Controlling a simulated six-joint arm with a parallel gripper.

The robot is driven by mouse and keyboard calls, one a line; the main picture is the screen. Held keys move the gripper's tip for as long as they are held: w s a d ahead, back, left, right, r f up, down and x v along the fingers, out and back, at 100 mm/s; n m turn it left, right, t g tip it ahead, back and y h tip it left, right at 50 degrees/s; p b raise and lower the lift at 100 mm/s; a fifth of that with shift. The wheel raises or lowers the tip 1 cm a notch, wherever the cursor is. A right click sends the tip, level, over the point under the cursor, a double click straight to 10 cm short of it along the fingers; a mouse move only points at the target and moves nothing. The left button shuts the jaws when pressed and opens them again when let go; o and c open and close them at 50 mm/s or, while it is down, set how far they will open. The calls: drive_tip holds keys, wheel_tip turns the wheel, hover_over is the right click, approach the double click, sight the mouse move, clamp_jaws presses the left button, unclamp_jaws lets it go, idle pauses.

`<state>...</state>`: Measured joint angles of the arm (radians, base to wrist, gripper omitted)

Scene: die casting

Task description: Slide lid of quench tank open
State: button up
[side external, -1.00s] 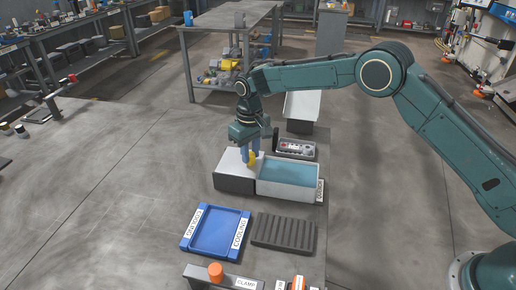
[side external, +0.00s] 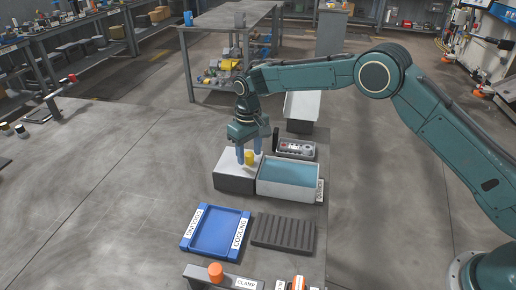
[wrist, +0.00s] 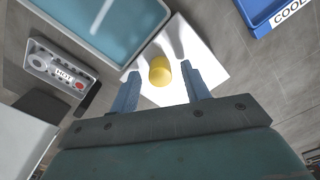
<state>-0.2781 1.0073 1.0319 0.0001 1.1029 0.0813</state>
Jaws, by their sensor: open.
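The quench tank (side external: 288,190) is a pale box with blue liquid; its open right half shows the liquid. The white lid (side external: 228,165) sits at the left of the liquid and also shows in the wrist view (wrist: 205,58). A yellow knob (side external: 250,158) stands on the lid; in the wrist view the knob (wrist: 160,70) lies ahead of and between the fingers. My gripper (side external: 249,154) is open, its blue fingers on either side of the knob and apart from it. In the wrist view the fingertips (wrist: 160,72) have clear gaps to the knob.
A blue tray marked cooling (side external: 216,232) and a dark ribbed rack (side external: 283,232) lie in front of the tank. A control box (side external: 295,148) is behind it. A clamp with an orange knob (side external: 216,271) is at the front.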

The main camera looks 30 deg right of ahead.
sight(249, 154)
wheel_tip(249, 154, up, 14)
idle(0.6)
idle(0.4)
drive_tip(key=s+d+r+m+t, duration=0.1)
drive_tip(key=s+d+r, duration=0.5)
drive_tip(key=s+r, duration=0.25)
drive_tip(key=s+d+r+t, duration=0.2)
drive_tip(key=s+d+r, duration=0.4)
drive_tip(key=s, duration=0.4)
drive_tip(key=s+d+f+t, duration=0.1)
drive_tip(key=s+d+f, duration=0.1)
drive_tip(key=s, duration=0.9)
drive_tip(key=s+d+f+m+t, duration=0.1)
drive_tip(key=s+d+f, duration=0.2)
drive_tip(key=s, duration=0.9)
drive_tip(key=shift+f+t, duration=0.3)
